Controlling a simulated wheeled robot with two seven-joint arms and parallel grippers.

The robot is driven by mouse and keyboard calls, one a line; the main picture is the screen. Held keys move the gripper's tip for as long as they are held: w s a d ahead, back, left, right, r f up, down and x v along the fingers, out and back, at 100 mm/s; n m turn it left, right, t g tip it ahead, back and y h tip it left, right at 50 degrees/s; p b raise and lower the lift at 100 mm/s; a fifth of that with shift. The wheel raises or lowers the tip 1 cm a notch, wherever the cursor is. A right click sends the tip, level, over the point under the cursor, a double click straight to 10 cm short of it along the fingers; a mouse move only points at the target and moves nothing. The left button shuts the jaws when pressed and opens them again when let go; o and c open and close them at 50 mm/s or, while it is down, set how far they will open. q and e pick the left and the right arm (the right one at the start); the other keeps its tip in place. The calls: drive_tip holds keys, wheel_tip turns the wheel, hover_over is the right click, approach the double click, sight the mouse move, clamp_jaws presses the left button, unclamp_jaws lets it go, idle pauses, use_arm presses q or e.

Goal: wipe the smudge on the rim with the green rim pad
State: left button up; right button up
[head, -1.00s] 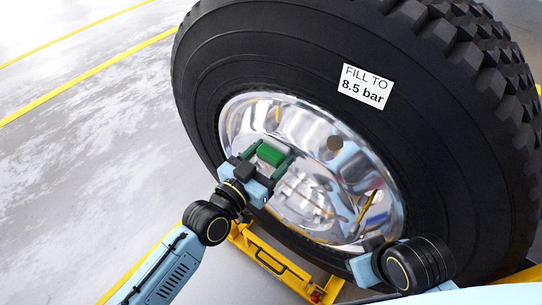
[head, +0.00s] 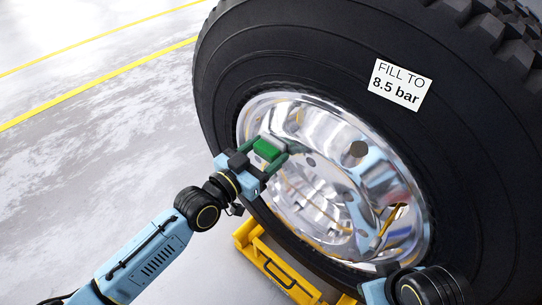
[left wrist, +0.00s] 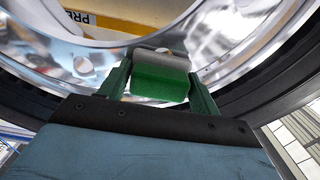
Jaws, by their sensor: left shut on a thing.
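My left gripper (head: 268,150) is shut on the green rim pad (head: 266,149), in front of the left part of the shiny rim (head: 325,205). In the left wrist view the pad (left wrist: 160,88) sits between the two green fingers, its grey side toward the rim (left wrist: 55,50). I cannot tell whether it touches the rim. A dull brown-grey round spot (head: 358,149), which looks like the smudge, lies on the upper rim, right of the pad and apart from it. My right gripper (head: 383,272) is partly in view at the bottom right; its jaw opening is unclear.
The big black tyre (head: 225,105) surrounds the rim and carries a "FILL TO 8.5 bar" label (head: 400,84). A yellow stand (head: 275,270) is under the wheel. The grey floor (head: 90,160) at left is clear, with yellow lines.

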use_arm(q)
drive_tip(key=shift+s+a+r+p, duration=0.1)
drive_tip(key=shift+s+a+p, duration=0.2)
drive_tip(key=shift+s, duration=0.1)
drive_tip(key=shift+p+v, duration=0.85)
drive_tip(key=shift+v, duration=1.65)
drive_tip(key=shift+s, duration=0.1)
drive_tip(key=shift+p+v, duration=0.65)
drive_tip(key=shift+v, duration=0.85)
